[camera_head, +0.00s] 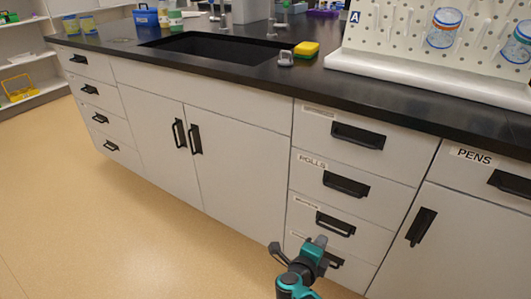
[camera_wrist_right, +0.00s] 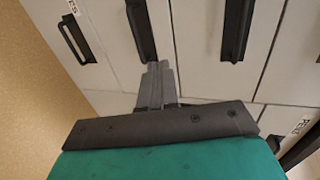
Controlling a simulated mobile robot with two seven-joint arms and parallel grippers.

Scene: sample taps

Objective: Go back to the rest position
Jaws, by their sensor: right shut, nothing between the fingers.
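The gripper appears apart from the drawers, though the gap is hard to judge. The bottom drawer's black handle (camera_head: 331,260) is partly hidden behind my right arm. My left gripper is not in view.
Drawer handles (camera_wrist_right: 140,30) are close to the right fingers in the wrist view. A black counter (camera_head: 230,74) holds a sink (camera_head: 210,46), a yellow sponge (camera_head: 307,48) and a white pegboard (camera_head: 400,35). The tan floor (camera_head: 110,220) is clear at left.

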